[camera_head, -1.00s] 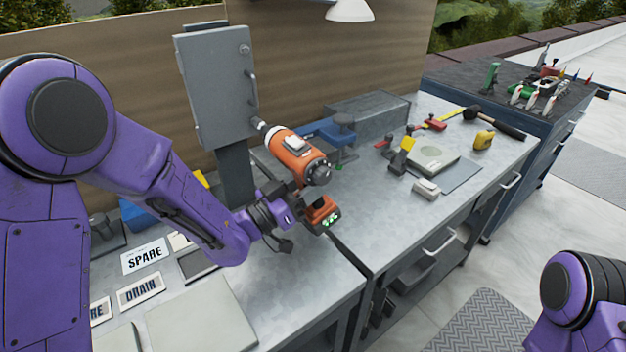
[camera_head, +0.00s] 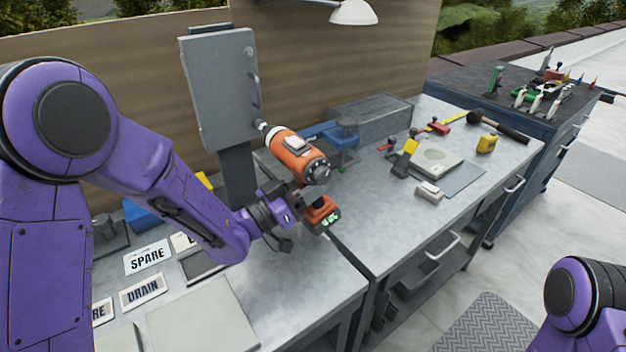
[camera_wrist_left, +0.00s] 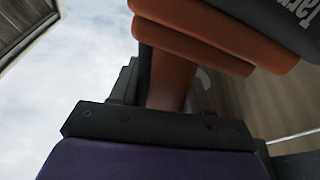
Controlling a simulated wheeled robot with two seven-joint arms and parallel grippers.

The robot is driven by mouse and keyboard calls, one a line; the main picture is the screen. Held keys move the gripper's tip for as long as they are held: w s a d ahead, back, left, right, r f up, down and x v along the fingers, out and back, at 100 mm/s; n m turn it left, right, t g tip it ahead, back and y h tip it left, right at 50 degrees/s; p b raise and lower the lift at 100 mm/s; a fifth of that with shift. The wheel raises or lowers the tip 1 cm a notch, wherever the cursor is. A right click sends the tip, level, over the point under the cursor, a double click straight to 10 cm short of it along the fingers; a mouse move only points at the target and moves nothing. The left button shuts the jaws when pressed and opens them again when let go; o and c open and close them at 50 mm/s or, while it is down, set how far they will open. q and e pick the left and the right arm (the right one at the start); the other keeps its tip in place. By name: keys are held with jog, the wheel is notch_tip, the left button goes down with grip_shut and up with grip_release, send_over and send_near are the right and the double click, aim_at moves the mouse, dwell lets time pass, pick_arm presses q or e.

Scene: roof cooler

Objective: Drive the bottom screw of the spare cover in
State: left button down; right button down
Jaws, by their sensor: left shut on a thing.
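My left gripper (camera_head: 284,207) is shut on the handle of an orange and black power drill (camera_head: 295,152). The drill's nose points up and to the left at the grey cover box (camera_head: 222,92), near its lower right edge. I cannot tell whether the bit touches a screw; the screw itself is too small to see. In the left wrist view the drill's orange body (camera_wrist_left: 205,35) fills the upper part, above the dark gripper. My right gripper is out of view; only part of that purple arm shows at the lower right.
The box stands on a grey post (camera_head: 237,175) on the metal bench (camera_head: 290,270). A SPARE label (camera_head: 147,257) and a DRAIN label (camera_head: 142,291) lie at left. A blue vise-like tool (camera_head: 338,140), a grey block (camera_head: 372,118) and a hammer (camera_head: 497,126) lie behind and right.

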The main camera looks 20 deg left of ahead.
pick_arm(q)
jog(key=shift+w+a+r, duration=0.15)
jog(key=shift+a+r, duration=0.05)
dwell(0.3)
jog(key=shift+w+a+b, duration=0.25)
jog(key=shift+a+b, duration=0.05)
jog(key=shift+b, duration=0.65)
dwell(1.2)
jog(key=s+d, duration=0.4)
jog(key=d, duration=0.1)
jog(key=shift+s+d+b, duration=0.15)
jog(key=shift+d+b, duration=0.1)
jog(key=shift+b, duration=0.2)
dwell(0.7)
jog(key=shift+f, duration=0.1)
dwell(0.8)
